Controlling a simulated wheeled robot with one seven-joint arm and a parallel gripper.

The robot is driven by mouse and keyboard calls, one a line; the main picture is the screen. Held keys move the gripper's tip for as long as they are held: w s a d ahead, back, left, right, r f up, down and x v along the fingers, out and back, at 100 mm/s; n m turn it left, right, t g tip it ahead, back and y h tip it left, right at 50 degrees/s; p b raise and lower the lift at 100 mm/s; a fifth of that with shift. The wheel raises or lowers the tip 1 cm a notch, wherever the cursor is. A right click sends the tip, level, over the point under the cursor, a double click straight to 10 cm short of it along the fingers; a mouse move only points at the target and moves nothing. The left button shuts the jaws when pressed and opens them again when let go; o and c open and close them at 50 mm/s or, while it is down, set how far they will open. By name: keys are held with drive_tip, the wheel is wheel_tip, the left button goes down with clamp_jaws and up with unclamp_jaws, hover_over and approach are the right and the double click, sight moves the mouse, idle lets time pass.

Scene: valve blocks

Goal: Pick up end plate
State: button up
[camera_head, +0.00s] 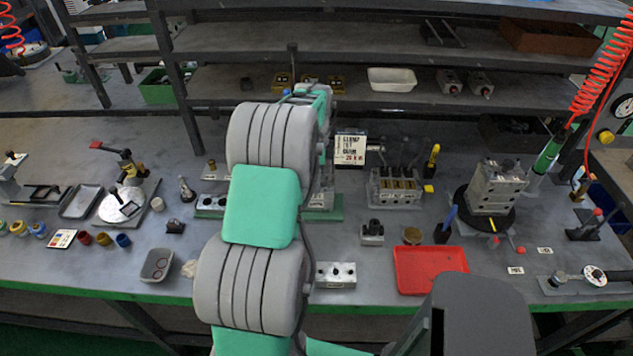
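I cannot tell for sure which part is the end plate. A small silver block with a dark top (372,233) stands on the grey bench right of my arm. A flat silver block with round holes (336,275) lies near the bench's front edge, close to my arm. A larger multi-section valve block (396,188) stands behind them. A tall grey block (495,187) stands on a dark round base at right. My arm reaches over the bench centre; its links hide the fingers and part of a green-based assembly (322,206).
A grey bin (157,265) stands at the front left. Metal shelves (380,92) rise behind the bench. A red coiled hose (597,75) hangs at right.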

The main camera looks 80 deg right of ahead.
clamp_jaws()
drive_tip(key=shift+r, duration=0.15)
wheel_tip(320, 180, up, 18)
drive_tip(key=b, duration=0.2)
idle(0.3)
drive_tip(key=shift+w, duration=0.1)
